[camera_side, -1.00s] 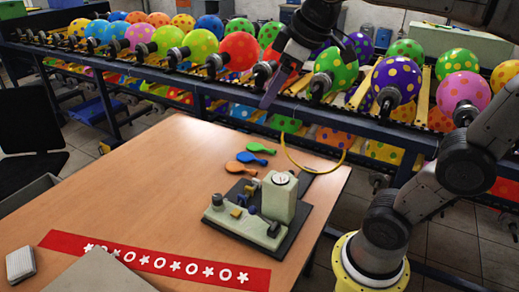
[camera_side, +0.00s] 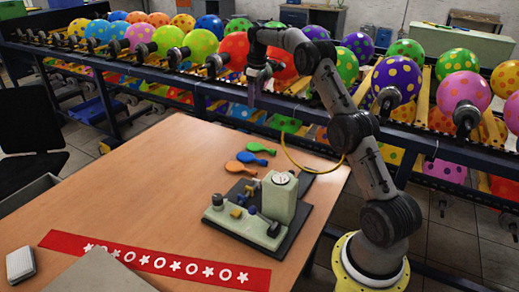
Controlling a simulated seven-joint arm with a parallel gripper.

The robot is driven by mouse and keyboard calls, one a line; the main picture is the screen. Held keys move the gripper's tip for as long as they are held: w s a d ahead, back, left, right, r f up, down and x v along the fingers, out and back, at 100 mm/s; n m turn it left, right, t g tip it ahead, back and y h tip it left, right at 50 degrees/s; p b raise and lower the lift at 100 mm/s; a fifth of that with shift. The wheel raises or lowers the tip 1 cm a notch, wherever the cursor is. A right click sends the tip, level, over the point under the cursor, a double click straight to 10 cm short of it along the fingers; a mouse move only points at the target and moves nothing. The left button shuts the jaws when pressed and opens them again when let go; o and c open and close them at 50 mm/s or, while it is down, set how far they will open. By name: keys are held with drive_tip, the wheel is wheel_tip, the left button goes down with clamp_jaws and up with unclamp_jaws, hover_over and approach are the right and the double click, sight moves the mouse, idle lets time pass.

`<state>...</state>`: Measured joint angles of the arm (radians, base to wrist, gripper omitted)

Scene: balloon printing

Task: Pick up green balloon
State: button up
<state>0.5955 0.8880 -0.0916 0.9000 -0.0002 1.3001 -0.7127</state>
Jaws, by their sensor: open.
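A small flat green balloon (camera_side: 259,148) lies on the wooden table near its far edge. It is the farthest of three flat balloons there. A blue balloon (camera_side: 251,158) and an orange balloon (camera_side: 239,168) lie just nearer, close beside it. My gripper (camera_side: 254,101) is above and beyond the green balloon, pointing down in front of the balloon rack. It is open and nothing shows in it; its finger gap is too small to make out.
A printing device (camera_side: 283,200) on a dark base stands just right of the flat balloons. A red strip (camera_side: 150,262) with white shapes lies near the table's front. A rack (camera_side: 110,58) of inflated dotted balloons runs behind the table. The table's middle (camera_side: 140,190) is clear.

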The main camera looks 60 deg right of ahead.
drive_tip(key=s+d+f+m+g, duration=0.1)
drive_tip(key=s+d+f, duration=0.15)
drive_tip(key=f, duration=0.35)
drive_tip(key=s+d+f, duration=0.2)
drive_tip(key=d+f, duration=0.2)
drive_tip(key=f, duration=0.2)
hover_over(271, 151)
drive_tip(key=shift+y, duration=0.4)
wheel_tip(271, 151, down, 7)
drive_tip(key=shift+s+f, duration=0.1)
drive_tip(key=shift+f, duration=0.05)
drive_tip(key=shift+d+f, duration=0.25)
drive_tip(key=shift+f, duration=1.1)
drive_tip(key=shift+d+f, duration=0.2)
drive_tip(key=shift+f, duration=1.15)
